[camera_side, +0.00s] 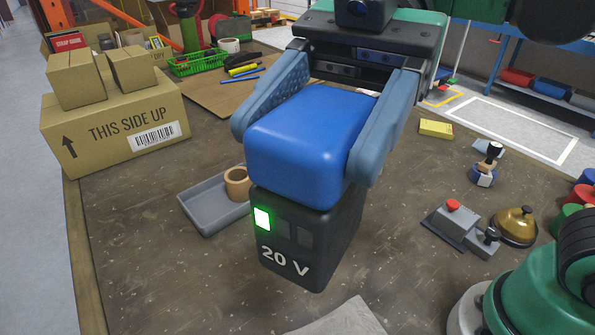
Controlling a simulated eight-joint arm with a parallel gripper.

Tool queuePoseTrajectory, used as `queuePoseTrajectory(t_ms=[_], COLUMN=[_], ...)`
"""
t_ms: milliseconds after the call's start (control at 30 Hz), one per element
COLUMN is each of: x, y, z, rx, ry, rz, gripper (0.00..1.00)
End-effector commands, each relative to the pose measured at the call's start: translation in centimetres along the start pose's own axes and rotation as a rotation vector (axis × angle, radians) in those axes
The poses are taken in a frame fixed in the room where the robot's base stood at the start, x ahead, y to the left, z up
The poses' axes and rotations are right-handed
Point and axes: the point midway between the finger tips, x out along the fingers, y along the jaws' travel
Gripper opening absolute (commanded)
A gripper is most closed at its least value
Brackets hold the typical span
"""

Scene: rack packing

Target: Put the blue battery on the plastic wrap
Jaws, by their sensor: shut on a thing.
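The blue battery (310,140) has a blue top block and a dark lower case marked "20 V" with a green light. My gripper (305,125) is shut on the blue block, with one finger on each side. The battery seems to be held above the table, but its height is hard to tell. A pale, flat sheet (345,319) lies at the bottom edge of the view, in front of the battery. It may be the plastic wrap; part of it is cut off by the frame.
A grey tray (207,212) with a tape roll (237,184) lies left of the battery. Cardboard boxes (115,125) stand at the back left. A red-button box (452,221) and a brass bell (515,226) stand right. The table (140,265) is bare at front left.

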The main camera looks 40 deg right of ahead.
Motion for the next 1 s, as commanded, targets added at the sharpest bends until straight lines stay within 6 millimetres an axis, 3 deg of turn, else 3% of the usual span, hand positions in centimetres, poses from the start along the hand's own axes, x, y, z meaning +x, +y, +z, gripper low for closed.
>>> queuePoseTrajectory(t_ms=[600, 800, 1000], x=[3.4, 4.2, 4.5], y=[0.1, 0.1, 0.1], z=[11.1, 13.6, 14.7], rx=[0.0, 0.0, 0.0], ry=[0.001, 0.001, 0.001], rz=[0.001, 0.001, 0.001], gripper=[0.0, 0.0, 0.0])
